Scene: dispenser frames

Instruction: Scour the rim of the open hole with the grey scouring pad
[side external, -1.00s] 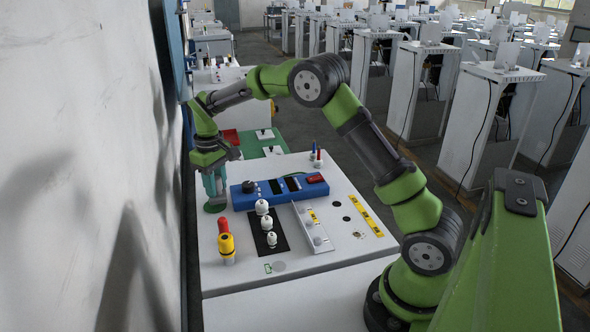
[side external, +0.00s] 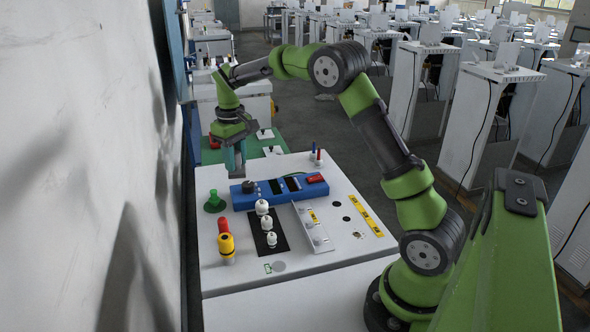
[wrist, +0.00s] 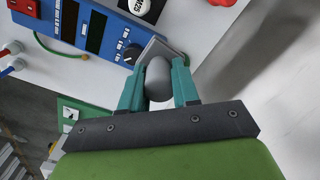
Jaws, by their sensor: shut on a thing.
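My gripper (side external: 237,168) is in the air over the far left of the white panel (side external: 286,167), behind the blue instrument box. In the wrist view its teal fingers (wrist: 159,88) are shut on the grey knob-like grip of the grey scouring pad (wrist: 157,78). The pad's flat square end shows beyond the fingertips, near the black dial of the blue box. A small dark round spot (side external: 346,218), perhaps the open hole, is on the panel to the right of the blue box. I cannot see its depth. The hole cannot be made out in the wrist view.
The blue instrument box (side external: 280,190) stands near my gripper. A green piece with a knob (side external: 214,202) is at the panel's left edge. Red and yellow knobs (side external: 226,243), white fittings (side external: 262,207) and a raised strip (side external: 313,228) stand nearer. The wall is close on the left.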

